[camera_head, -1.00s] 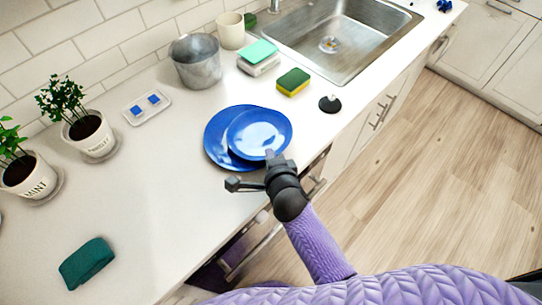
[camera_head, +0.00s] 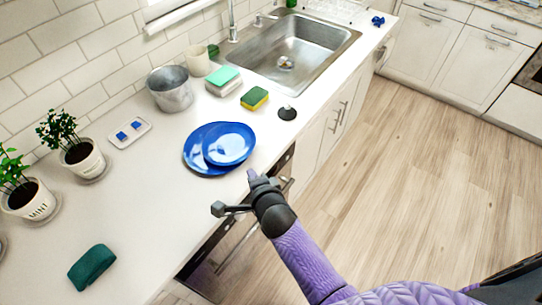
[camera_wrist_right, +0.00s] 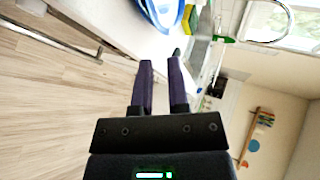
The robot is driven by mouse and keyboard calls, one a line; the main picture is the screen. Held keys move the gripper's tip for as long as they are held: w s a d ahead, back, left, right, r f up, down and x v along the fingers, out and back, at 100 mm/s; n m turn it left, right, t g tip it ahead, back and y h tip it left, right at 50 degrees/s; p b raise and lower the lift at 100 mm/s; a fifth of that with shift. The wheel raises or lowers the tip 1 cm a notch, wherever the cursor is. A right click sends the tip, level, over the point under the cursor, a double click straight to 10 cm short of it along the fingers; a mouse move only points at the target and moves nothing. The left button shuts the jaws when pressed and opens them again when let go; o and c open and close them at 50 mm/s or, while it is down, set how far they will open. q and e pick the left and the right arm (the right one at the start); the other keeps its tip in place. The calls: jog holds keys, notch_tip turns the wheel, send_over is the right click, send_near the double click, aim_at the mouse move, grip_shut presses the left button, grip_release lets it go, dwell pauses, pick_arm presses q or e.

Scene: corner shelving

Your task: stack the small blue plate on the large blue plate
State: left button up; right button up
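The small blue plate (camera_head: 229,143) lies on the large blue plate (camera_head: 196,153) on the white counter, off-centre toward its right side. My left gripper is not in view.
A metal pot (camera_head: 171,90), a cup (camera_head: 197,62), a green-yellow sponge (camera_head: 254,98) and a black stopper (camera_head: 287,113) stand behind the plates, near the sink (camera_head: 290,50).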

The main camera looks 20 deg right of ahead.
notch_tip(320, 180, up, 9)
jog(key=d+n+t, duration=0.2)
jog(key=n+t, duration=0.1)
jog(key=n, duration=0.6)
jog(key=s+d+f+n+g, duration=0.1)
jog(key=s+f+n+g, duration=0.2)
jog(key=f, duration=0.5)
jog(key=s+d+f+n+g, duration=0.1)
jog(key=s+f+g, duration=0.1)
jog(key=s+f, duration=0.45)
jog(key=s+f+n+g, duration=0.2)
jog(key=s+f+g, duration=0.15)
jog(key=f, duration=0.45)
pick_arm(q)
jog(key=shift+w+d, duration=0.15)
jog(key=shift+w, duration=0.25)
pick_arm(e)
jog(key=s+d+f+n+g, duration=0.1)
jog(key=s+d+f+g, duration=0.1)
jog(key=s, duration=0.5)
jog(key=s+d+f+n+g+h, duration=0.1)
jog(key=s+d+f+n+g, duration=0.1)
jog(key=s+f, duration=0.3)
jog(key=s+d+f+n+g, duration=0.1)
jog(key=s+d+f+g, duration=0.1)
jog(key=s, duration=0.9)
jog(key=shift+s+f, duration=0.2)
jog(key=shift+f, duration=0.65)
